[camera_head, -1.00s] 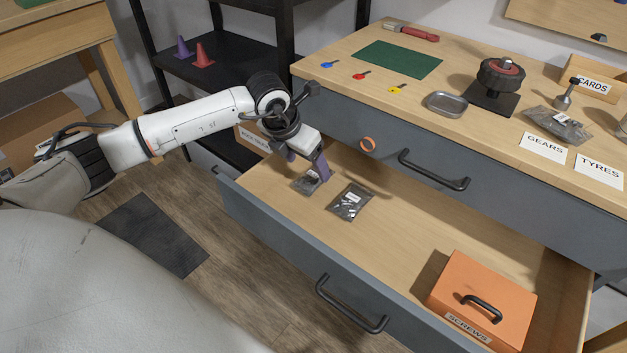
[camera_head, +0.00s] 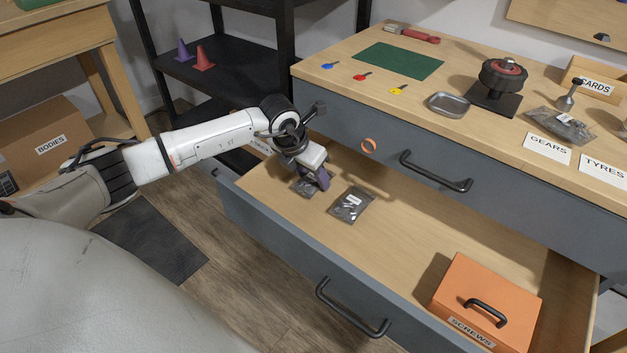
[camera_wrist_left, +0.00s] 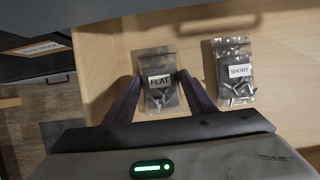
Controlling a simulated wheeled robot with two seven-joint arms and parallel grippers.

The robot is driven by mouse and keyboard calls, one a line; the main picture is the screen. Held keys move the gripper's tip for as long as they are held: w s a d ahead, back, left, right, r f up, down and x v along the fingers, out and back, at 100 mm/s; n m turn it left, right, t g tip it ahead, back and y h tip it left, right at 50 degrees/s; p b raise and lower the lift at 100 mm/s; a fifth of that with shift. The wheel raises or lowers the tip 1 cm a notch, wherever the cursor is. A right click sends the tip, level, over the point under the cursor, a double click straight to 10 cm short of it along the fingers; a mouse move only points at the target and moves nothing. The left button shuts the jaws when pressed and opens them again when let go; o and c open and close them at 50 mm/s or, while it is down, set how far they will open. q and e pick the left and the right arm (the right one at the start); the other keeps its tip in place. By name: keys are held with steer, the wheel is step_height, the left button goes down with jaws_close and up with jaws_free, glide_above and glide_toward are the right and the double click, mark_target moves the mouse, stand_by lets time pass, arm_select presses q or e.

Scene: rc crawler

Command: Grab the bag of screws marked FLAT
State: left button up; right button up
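The bag of screws marked FLAT (camera_wrist_left: 158,85) lies on the drawer floor, a clear bag with a white label and grey screws. In the left wrist view my left gripper (camera_wrist_left: 160,98) is open, with one purple finger on each side of this bag. In the head view the left gripper (camera_head: 316,182) is low over the FLAT bag (camera_head: 303,189) and partly hides it. I cannot tell whether the fingers touch it. A second bag, marked SHORT (camera_wrist_left: 237,75), lies to its right and also shows in the head view (camera_head: 351,205). My right gripper is not in view.
The open drawer (camera_head: 420,250) has bare floor right of the bags. An orange SCREWS box (camera_head: 487,300) stands at its right end. The worktop with drawer handle (camera_head: 435,171) overhangs the back. The drawer's front wall (camera_head: 290,262) stands on the near side.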

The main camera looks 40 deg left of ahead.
arm_select(q)
steer(key=shift+c, duration=0.9)
steer(key=shift+r, duration=0.1)
